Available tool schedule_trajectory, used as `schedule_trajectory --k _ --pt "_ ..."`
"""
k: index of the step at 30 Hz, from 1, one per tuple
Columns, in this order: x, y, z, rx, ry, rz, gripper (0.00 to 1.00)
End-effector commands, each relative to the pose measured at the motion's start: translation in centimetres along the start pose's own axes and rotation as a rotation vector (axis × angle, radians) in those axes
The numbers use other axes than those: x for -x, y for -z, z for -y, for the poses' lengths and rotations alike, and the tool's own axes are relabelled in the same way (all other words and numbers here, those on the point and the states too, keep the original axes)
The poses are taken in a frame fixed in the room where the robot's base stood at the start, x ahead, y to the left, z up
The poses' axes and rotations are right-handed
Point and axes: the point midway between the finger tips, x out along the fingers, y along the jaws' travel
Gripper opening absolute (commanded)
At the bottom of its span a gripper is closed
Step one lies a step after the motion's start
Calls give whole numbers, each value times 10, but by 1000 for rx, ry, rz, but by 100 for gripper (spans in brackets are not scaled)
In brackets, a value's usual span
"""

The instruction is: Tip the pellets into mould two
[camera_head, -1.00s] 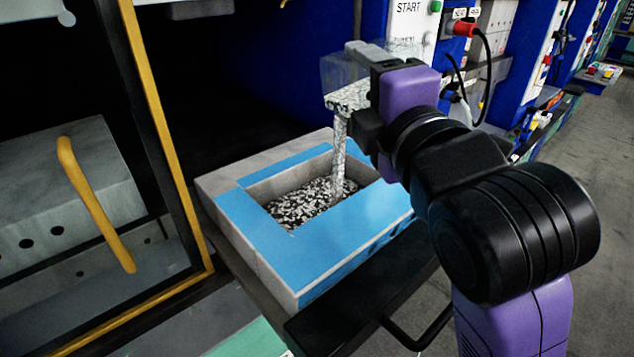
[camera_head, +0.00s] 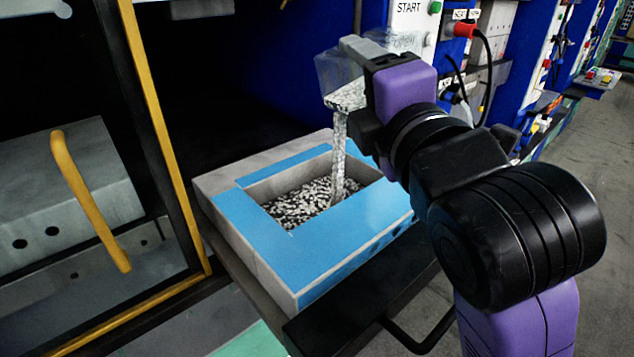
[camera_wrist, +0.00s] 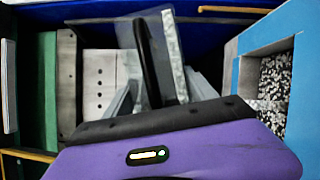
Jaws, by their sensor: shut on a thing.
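My gripper (camera_head: 366,62) is shut on a clear container (camera_head: 336,72), held tilted above the mould. In the wrist view the container (camera_wrist: 168,50) and its dark handle (camera_wrist: 147,62) lie between my grey fingers (camera_wrist: 160,95). Black and white pellets pour from its lip in a narrow stream (camera_head: 339,150). The stream lands inside the open cavity of the blue-topped mould (camera_head: 262,238), towards its right side. Pellets (camera_head: 300,203) cover the cavity floor, below the rim. Pellets (camera_wrist: 275,80) also show there in the wrist view. No number on the mould is legible.
A yellow-edged door frame (camera_head: 155,125) and a yellow handle (camera_head: 90,200) stand left of the mould. A black shelf (camera_head: 350,310) lies in front. A control panel with a green START button (camera_head: 436,7) is behind my gripper. Open floor lies at right.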

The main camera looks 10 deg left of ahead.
Motion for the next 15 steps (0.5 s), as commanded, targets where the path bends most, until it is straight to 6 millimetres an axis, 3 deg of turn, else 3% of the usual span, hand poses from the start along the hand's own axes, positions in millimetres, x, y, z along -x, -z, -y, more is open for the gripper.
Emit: schedule_trajectory --k 15 --pt "1 2 -2 54 -24 1 17"
